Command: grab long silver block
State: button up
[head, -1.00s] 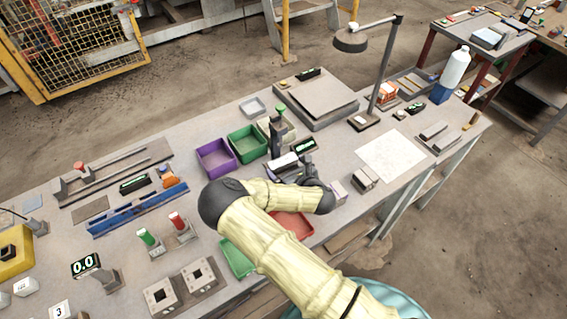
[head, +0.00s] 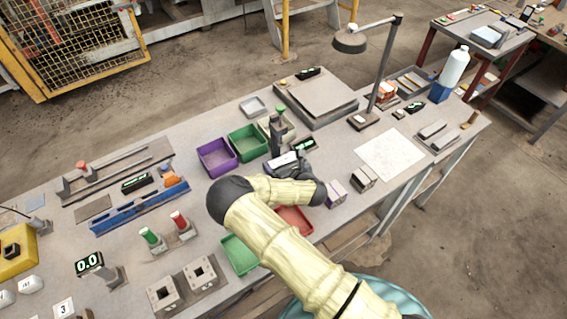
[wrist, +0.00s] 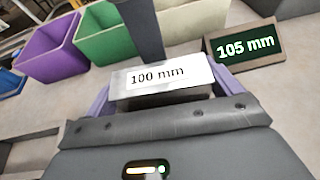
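A long silver block with a pale face marked "100 mm" (wrist: 157,77) lies crosswise in front of my gripper in the wrist view. In the head view it shows as a pale piece (head: 282,161) at the foot of a dark post. My gripper (wrist: 165,88) has its lavender fingers wide apart, one at each end of the block. No clear gap shows at either end, but I cannot tell whether the fingers press on it. In the head view my arm hides much of the gripper.
A dark post (wrist: 143,28) stands right behind the block. A "105 mm" display (wrist: 245,46) is to the right. Purple (head: 217,157) and green (head: 247,143) bins are behind left. A red tray (head: 293,220) lies under my arm. Small blocks (head: 363,178) stand right.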

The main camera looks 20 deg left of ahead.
jog(key=c, duration=0.7)
jog(key=shift+o, duration=0.2)
jog(key=shift+r, duration=0.15)
jog(key=shift+r+b, duration=0.2)
jog(key=shift+b, duration=0.15)
jog(key=shift+r, duration=0.2)
jog(key=s+d+b, duration=0.2)
jog(key=shift+s+d+f, duration=0.1)
jog(key=shift+s+d, duration=0.25)
notch_tip(320, 180, up, 14)
jog(key=b, duration=0.1)
